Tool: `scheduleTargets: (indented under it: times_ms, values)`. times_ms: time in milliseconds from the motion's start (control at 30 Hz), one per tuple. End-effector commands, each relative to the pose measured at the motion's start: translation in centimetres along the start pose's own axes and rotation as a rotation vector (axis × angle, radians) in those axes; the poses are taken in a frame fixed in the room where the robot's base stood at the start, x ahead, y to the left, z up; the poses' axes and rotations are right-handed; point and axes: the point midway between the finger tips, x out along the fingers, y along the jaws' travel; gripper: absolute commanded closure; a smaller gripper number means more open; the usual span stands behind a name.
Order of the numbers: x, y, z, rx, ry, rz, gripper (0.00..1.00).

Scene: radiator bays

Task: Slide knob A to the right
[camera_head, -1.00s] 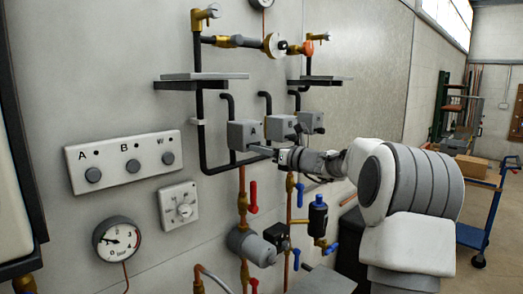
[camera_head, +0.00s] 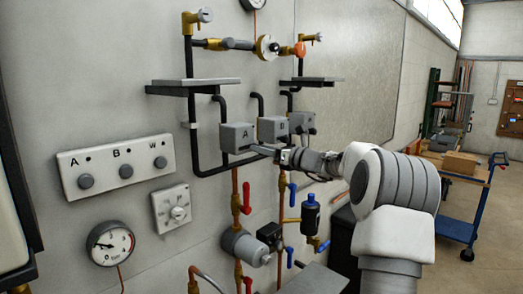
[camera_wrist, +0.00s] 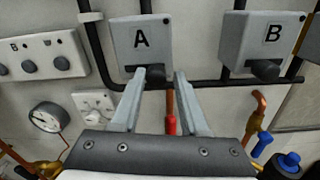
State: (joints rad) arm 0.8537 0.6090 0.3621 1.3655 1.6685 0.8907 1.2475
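A grey box marked A (camera_wrist: 142,42) hangs on the wall and also shows in the head view (camera_head: 237,134). Its short dark knob A (camera_wrist: 155,73) sticks out low on its front, right of the box's middle. My gripper (camera_wrist: 162,74) is open, with nothing held. Its left fingertip overlaps the knob's left edge in the wrist view and its right fingertip is right of the knob. I cannot tell whether either finger touches it. In the head view my gripper (camera_head: 262,150) reaches the box's lower right, and the knob is hard to make out.
A like box marked B (camera_wrist: 262,40) with a dark knob hangs to the right. Black pipes run behind and below the boxes. A red lever (camera_head: 247,198) is below box A. A panel with A, B and W buttons (camera_head: 117,161) and a gauge (camera_head: 110,243) are to the left.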

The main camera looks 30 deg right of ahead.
Motion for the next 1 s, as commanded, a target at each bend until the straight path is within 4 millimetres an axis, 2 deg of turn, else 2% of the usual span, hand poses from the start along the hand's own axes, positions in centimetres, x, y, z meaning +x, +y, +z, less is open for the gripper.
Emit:
scheduleTargets:
  times_ms: [33, 100, 467, 667, 1000]
  values:
    - [0.0, 0.0, 0.0, 0.0, 0.0, -0.001, 0.46]
    - [0.0, 0.0, -0.1, 0.001, 0.001, 0.0, 0.38]
    - [-0.5, 0.0, -0.2, 0.001, 0.002, 0.001, 0.38]
    - [-3.9, -0.1, -0.3, -0.001, 0.002, -0.002, 0.38]
    - [-12.3, 0.0, -0.2, -0.001, 0.001, -0.002, 0.38]
